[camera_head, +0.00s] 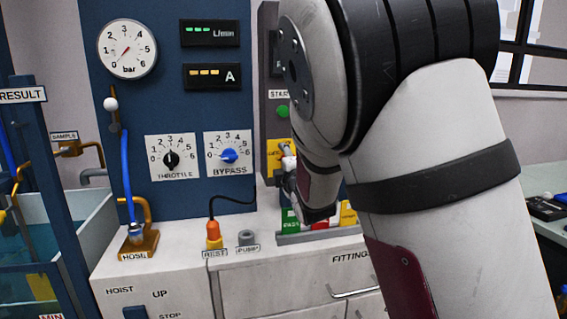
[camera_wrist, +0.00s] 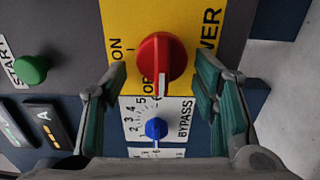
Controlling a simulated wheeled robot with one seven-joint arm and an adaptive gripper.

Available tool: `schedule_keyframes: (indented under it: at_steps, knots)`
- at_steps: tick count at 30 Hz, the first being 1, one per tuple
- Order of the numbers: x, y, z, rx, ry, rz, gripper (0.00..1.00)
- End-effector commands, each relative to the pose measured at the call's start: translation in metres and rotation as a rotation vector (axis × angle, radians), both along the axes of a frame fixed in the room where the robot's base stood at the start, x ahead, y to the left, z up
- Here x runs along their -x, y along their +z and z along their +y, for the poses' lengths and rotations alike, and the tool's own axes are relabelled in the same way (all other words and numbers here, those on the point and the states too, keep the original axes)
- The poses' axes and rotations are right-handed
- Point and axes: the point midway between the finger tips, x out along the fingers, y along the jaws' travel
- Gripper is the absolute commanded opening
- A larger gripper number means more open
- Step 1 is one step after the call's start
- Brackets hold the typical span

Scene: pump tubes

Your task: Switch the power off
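The red power knob (camera_wrist: 155,58) sits on a yellow plate (camera_wrist: 212,20) marked ON, POWER and a partly covered OF... label. The knob's white pointer is at its lower end in the wrist view, beside that covered label. My gripper (camera_wrist: 162,70) is open, with one finger on each side of the knob. I see no clear contact, and the depth gap is hard to judge. In the head view the yellow plate (camera_head: 273,150) shows only in part, and my arm hides the knob.
A green START button (camera_wrist: 30,69) lies left of the plate in the wrist view. The blue BYPASS knob (camera_wrist: 156,129) is below. The head view shows a pressure gauge (camera_head: 127,48), lit displays (camera_head: 211,76), a THROTTLE knob (camera_head: 171,160) and a white cabinet (camera_head: 180,265).

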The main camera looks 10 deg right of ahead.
Motion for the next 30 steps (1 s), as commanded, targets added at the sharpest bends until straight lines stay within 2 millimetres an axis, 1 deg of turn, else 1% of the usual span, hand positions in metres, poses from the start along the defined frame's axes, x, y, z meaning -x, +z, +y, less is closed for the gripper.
schedule_keyframes:
  at_steps: [5,8,11,18,21,25,30]
  knots:
    - [0.003,-0.001,0.001,-0.001,0.001,0.002,0.54]
    - [0.012,-0.001,0.001,-0.003,0.002,0.002,0.54]
    - [0.028,-0.001,0.001,-0.003,0.002,0.003,0.54]
    - [0.078,0.000,0.001,-0.005,0.001,0.000,0.54]
    - [0.095,-0.001,0.000,-0.004,0.001,0.001,0.54]
    - [0.110,0.000,0.000,-0.002,0.001,0.000,0.54]
    - [0.119,-0.001,0.000,-0.001,0.001,0.001,0.54]
